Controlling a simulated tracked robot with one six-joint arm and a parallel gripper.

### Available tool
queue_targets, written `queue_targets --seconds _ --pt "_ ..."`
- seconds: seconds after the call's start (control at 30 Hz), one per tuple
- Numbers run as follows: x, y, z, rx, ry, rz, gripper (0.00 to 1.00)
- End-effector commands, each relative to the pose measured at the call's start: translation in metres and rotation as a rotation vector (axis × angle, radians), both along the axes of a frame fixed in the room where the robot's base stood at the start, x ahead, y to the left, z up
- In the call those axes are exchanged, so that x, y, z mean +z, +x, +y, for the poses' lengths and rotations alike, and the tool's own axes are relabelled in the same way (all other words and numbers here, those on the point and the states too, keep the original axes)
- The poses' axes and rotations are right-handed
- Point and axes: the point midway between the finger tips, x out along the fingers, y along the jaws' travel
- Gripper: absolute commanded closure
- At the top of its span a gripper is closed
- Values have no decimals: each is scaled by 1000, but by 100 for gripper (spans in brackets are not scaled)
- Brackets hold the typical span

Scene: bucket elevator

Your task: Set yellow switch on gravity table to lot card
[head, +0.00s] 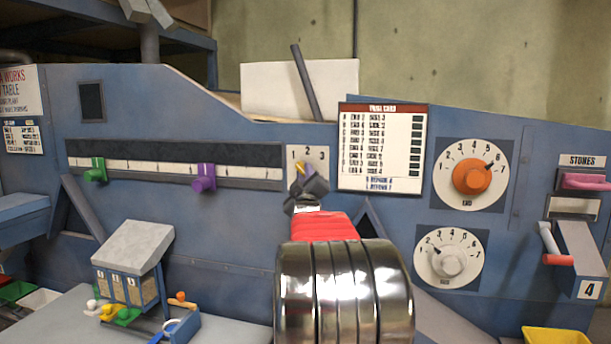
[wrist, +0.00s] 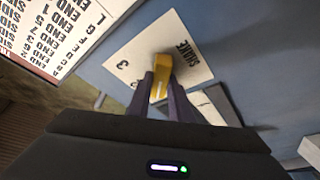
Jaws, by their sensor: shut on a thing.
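The yellow switch (head: 300,168) sits on a small white plate (head: 320,157) marked 1, 2 and 3 on the blue gravity table. Its visible end leans up and left, towards the 1; the rest is hidden by my gripper. My gripper (head: 308,182) is shut on it. In the wrist view the yellow switch (wrist: 162,66) is between the two dark fingertips (wrist: 161,85), on the plate reading SHAKE (wrist: 192,62). A white card with a red header (head: 382,148) is fixed right of the switch; its text is too small to read surely in the head view.
An orange knob (head: 472,176) and a white knob (head: 447,262) are on dials to the right. Green (head: 95,170) and purple (head: 203,178) sliders are on a scale to the left. A pink handle (head: 586,181) and a red-tipped lever (head: 553,244) are at far right.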

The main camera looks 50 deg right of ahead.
Motion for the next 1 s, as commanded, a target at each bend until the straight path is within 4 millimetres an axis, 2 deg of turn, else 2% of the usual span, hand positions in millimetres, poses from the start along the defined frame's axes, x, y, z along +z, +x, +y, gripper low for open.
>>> queue_targets --seconds 0.43,0.47,0.7,1.0 --pt "-2 5 4 8 -6 20 100" --pt "-2 5 4 8 -6 20 79" --pt "-1 3 2 5 -5 17 62" --pt "-1 1 2 2 -5 14 62"
